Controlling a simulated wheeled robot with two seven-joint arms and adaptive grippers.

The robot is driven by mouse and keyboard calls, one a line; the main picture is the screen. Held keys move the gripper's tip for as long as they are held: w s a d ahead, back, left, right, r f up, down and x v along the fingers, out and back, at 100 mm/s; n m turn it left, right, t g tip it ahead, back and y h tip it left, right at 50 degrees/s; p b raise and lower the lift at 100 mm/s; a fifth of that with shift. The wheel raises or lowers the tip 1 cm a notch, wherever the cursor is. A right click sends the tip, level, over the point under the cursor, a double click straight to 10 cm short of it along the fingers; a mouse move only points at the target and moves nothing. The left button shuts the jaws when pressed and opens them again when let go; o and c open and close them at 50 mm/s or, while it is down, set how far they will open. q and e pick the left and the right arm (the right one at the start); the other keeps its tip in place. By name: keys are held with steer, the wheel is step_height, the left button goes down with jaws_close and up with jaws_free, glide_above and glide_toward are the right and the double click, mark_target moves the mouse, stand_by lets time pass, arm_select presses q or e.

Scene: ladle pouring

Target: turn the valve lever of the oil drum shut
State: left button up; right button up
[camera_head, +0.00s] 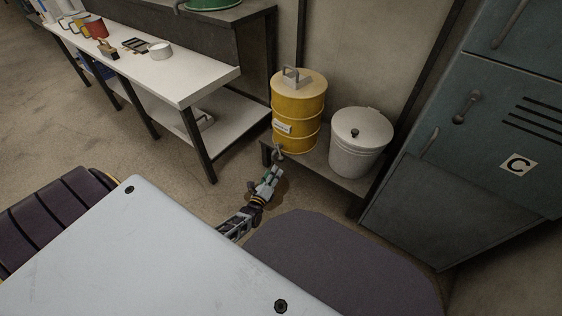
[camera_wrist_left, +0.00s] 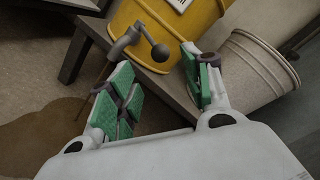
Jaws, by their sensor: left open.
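The yellow oil drum (camera_head: 298,110) stands on a low dark stand against the back wall. It also shows at the top of the left wrist view (camera_wrist_left: 196,20). Its valve lever (camera_wrist_left: 158,48), a grey arm with a round knob, sticks out low on the drum's front; in the head view the small valve (camera_head: 279,152) shows at the drum's base. My left gripper (camera_head: 272,174) is just below and in front of the valve. In the wrist view its green-padded fingers (camera_wrist_left: 158,90) are apart and empty, with the lever beyond their tips. My right gripper is not in view.
A white lidded bucket (camera_head: 358,142) stands right of the drum on the same stand (camera_head: 330,178). A brown stain (camera_wrist_left: 35,140) lies on the floor below the valve. A white workbench (camera_head: 165,70) is at left, and teal lockers (camera_head: 470,150) close off the right.

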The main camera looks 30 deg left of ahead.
mark_target(281, 158)
arm_select(q)
steer(key=shift+w+a+b, duration=0.25)
steer(key=shift+w+b, duration=0.4)
steer(key=shift+w, duration=0.75)
steer(key=shift+w+a+b, duration=0.2)
steer(key=shift+w+b, duration=0.5)
steer(key=shift+w, duration=0.65)
steer(key=shift+w+a+b, duration=0.25)
steer(key=shift+w+b, duration=0.4)
steer(key=shift+w, duration=0.75)
steer(key=shift+w+a+b, duration=0.15)
steer(key=shift+w+b, duration=0.15)
steer(key=shift+w, duration=0.35)
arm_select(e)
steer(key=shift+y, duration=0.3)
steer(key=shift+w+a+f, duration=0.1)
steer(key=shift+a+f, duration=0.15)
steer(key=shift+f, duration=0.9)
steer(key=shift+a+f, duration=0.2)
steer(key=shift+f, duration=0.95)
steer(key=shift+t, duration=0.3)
arm_select(q)
steer(key=shift+c, duration=0.2)
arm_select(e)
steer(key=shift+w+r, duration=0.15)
arm_select(q)
steer(key=shift+c, duration=1.3)
jaws_close()
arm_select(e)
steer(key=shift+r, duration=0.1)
